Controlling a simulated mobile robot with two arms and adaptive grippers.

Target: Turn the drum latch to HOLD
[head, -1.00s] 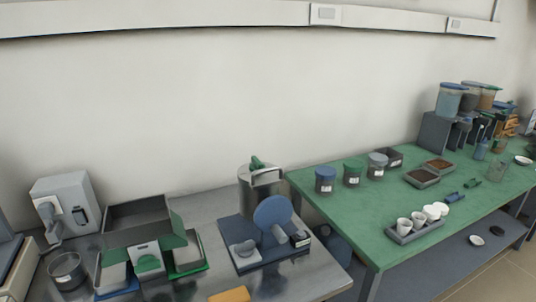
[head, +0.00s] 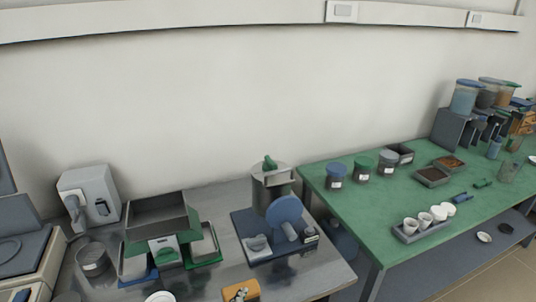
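A machine with a round blue disc (head: 284,210) stands on a dark blue base (head: 243,224) on the metal bench. Its grey body (head: 262,192) rises behind the disc, with a green knob (head: 270,162) on top. A grey spout-like part sticks out near the disc. I cannot tell which part is the drum latch, and no HOLD marking is readable. Neither of my grippers is in view.
A hopper unit (head: 158,222) with green and blue trays stands left of the machine. A grey-white device (head: 90,195) and metal pot (head: 93,260) stand further left. An orange block (head: 240,291) lies in front. The green table (head: 350,209) on the right holds jars and cups.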

